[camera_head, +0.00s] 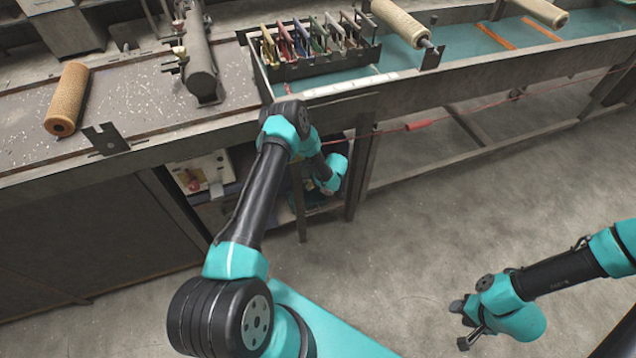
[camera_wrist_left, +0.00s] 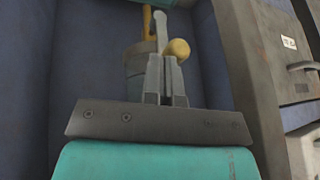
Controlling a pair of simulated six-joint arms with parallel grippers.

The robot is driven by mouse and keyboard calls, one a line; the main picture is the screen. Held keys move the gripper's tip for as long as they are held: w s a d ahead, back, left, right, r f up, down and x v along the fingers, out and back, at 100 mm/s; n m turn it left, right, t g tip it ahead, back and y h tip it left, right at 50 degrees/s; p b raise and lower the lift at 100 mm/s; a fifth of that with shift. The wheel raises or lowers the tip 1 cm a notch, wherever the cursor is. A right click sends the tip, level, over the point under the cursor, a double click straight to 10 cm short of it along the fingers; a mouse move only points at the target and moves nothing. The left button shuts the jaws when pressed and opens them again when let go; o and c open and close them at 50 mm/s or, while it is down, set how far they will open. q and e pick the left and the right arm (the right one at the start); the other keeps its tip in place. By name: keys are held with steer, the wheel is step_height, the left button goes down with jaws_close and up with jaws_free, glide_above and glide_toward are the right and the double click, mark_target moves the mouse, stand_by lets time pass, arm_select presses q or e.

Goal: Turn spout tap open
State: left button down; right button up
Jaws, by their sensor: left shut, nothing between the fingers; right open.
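In the left wrist view a yellow rounded knob (camera_wrist_left: 178,49) and a pale grey upright lever (camera_wrist_left: 160,30) stand just beyond my left gripper (camera_wrist_left: 166,62). They look like parts of the tap, with more yellow behind the lever. My left gripper is shut and empty, its tips close below the knob; I cannot tell whether they touch. A grey rounded vessel (camera_wrist_left: 134,80) sits behind, partly hidden by the fingers. In the head view my left arm reaches under the bench and its fingers are hidden. My right gripper (camera_head: 466,325) is open and empty over the floor.
Dark blue walls (camera_wrist_left: 85,60) close in around the left gripper, with a grey cabinet (camera_wrist_left: 290,70) at right. A bench leg (camera_head: 360,165) stands beside the left arm. Floor at right is clear.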

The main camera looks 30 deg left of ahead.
arm_select(q)
steer(key=shift+r, duration=0.3)
steer(key=shift+d, duration=0.1)
steer(key=w+d+r, duration=0.3)
steer(key=d+r, duration=0.4)
steer(key=r, duration=0.2)
steer(key=shift+r, duration=0.3)
stand_by(0.3)
stand_by(0.3)
